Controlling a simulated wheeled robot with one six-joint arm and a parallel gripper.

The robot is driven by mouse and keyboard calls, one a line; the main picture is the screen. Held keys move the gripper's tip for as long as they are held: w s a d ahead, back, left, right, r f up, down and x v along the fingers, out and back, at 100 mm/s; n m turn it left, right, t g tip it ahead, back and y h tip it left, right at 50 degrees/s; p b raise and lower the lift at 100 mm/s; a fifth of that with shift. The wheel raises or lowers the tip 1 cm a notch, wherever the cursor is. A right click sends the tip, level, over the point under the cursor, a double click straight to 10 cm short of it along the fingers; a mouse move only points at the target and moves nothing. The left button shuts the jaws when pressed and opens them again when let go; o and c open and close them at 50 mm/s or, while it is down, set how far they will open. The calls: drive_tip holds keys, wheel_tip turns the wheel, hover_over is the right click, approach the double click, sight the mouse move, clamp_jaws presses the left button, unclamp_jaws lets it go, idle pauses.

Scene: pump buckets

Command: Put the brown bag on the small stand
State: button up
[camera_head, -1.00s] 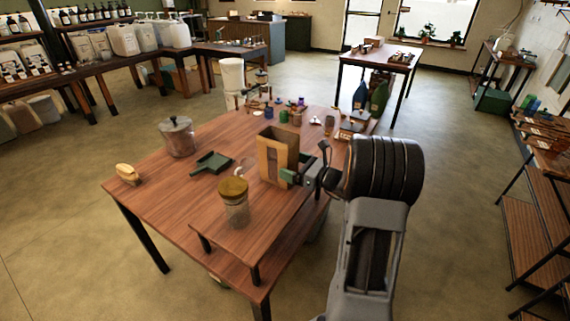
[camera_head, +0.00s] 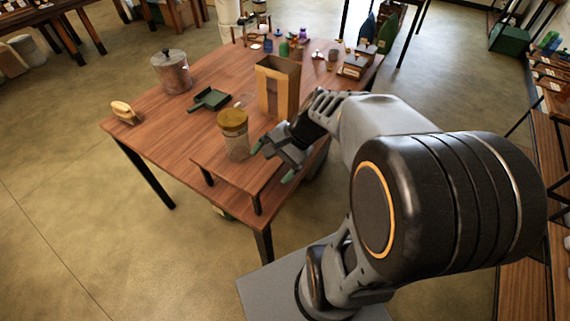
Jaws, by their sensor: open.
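The brown bag (camera_head: 277,88) stands upright with its top open. The exact contact under the bag is hard to see. My gripper (camera_head: 272,163) is open and empty, with its green-tipped fingers spread in front of the bag, nearer the camera and apart from it.
On the wooden table (camera_head: 160,130) are a lidded glass canister (camera_head: 171,72), a dark green dustpan (camera_head: 210,98) and a tan brush (camera_head: 124,111). Several small items crowd the far end. The table's left middle is clear.

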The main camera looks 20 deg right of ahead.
drive_tip(key=s+n+h, duration=0.1)
drive_tip(key=n+h, duration=0.1)
drive_tip(key=n, duration=0.1)
drive_tip(key=s+r+n+t+h, duration=0.1)
drive_tip(key=s+n+h, duration=0.1)
drive_tip(key=n, duration=0.2)
drive_tip(key=s+n+h, duration=0.1)
drive_tip(key=n+h, duration=0.2)
drive_tip(key=n, duration=0.1)
drive_tip(key=shift+s+d+r+t, duration=0.25)
drive_tip(key=shift+d+t, duration=0.05)
drive_tip(key=shift+d, duration=0.1)
wheel_tip(320, 180, up, 2)
drive_tip(key=shift+r+p, duration=0.25)
drive_tip(key=shift+p, duration=0.8)
